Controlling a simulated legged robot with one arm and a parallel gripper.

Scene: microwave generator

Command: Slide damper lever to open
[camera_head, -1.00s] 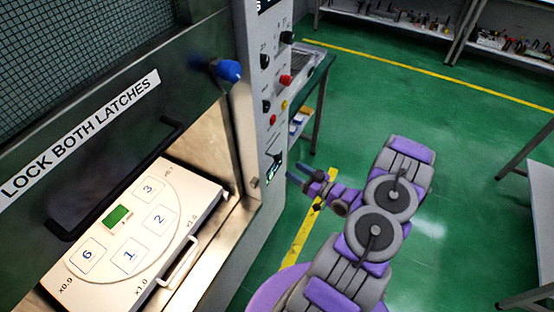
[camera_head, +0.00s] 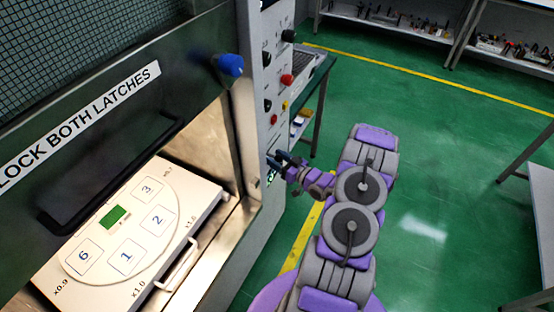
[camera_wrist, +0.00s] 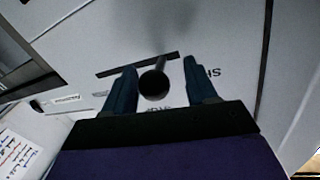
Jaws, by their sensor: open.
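The damper lever shows in the wrist view as a dark round knob (camera_wrist: 153,84) with a shaft, standing out from a narrow dark slot (camera_wrist: 118,69) in the grey panel. Dark lettering, partly hidden, is beside it, with "SH" readable to the right. My gripper (camera_wrist: 160,64) is open, with one blue-green finger on each side of the knob. I see gaps between knob and fingers, so it is not clamped. In the head view, my gripper (camera_head: 277,160) is at the side panel of the machine and covers the lever area.
The control column (camera_head: 262,107) carries several knobs and buttons. A blue latch knob (camera_head: 230,65) sticks out from the door. A white block (camera_head: 72,262) with numbered pads lies in the opening below. Green floor (camera_head: 450,150) is clear to the right.

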